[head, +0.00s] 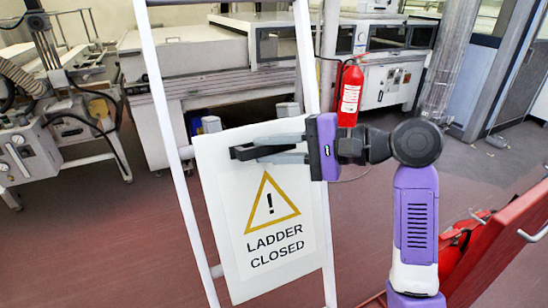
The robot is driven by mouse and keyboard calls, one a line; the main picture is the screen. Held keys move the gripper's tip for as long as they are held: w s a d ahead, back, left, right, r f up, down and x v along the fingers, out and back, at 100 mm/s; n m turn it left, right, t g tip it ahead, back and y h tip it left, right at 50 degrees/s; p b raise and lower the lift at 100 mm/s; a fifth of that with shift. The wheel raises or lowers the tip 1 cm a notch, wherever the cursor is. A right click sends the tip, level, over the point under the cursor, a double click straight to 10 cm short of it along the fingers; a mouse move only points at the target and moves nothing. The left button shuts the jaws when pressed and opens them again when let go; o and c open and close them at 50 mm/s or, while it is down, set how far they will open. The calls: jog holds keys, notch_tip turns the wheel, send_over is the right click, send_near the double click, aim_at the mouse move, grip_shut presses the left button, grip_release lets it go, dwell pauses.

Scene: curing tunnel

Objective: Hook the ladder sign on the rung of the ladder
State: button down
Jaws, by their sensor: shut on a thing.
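The ladder sign (270,215) is a white board with a yellow warning triangle and the words "LADDER CLOSED". It is slightly tilted in front of the white ladder (168,110), spanning most of the width between its rails. My gripper (250,148) reaches in from the right and is shut on the sign near its top edge. The sign and gripper hide the rest of these rungs. I cannot tell whether the sign's hook touches the rung.
A red frame (495,250) with a red bag-like item (452,245) stands at the lower right. Tunnel machines (200,60) line the back. The reddish floor (110,230) at left is clear.

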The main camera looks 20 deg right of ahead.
aim_at(260, 166)
jog(key=shift+w+f+b, duration=0.3)
jog(key=shift+w+b, duration=0.45)
jog(key=shift+w, duration=0.05)
jog(key=shift+w+f+b, duration=0.3)
jog(key=shift+w+b, duration=0.4)
jog(key=shift+w, duration=0.1)
jog(key=shift+s+f, duration=0.35)
jog(key=shift+f, duration=0.5)
jog(key=shift+s+f, duration=0.35)
jog(key=shift+f, duration=0.5)
jog(key=c, duration=1.2)
grip_release()
jog(key=shift+f, duration=0.15)
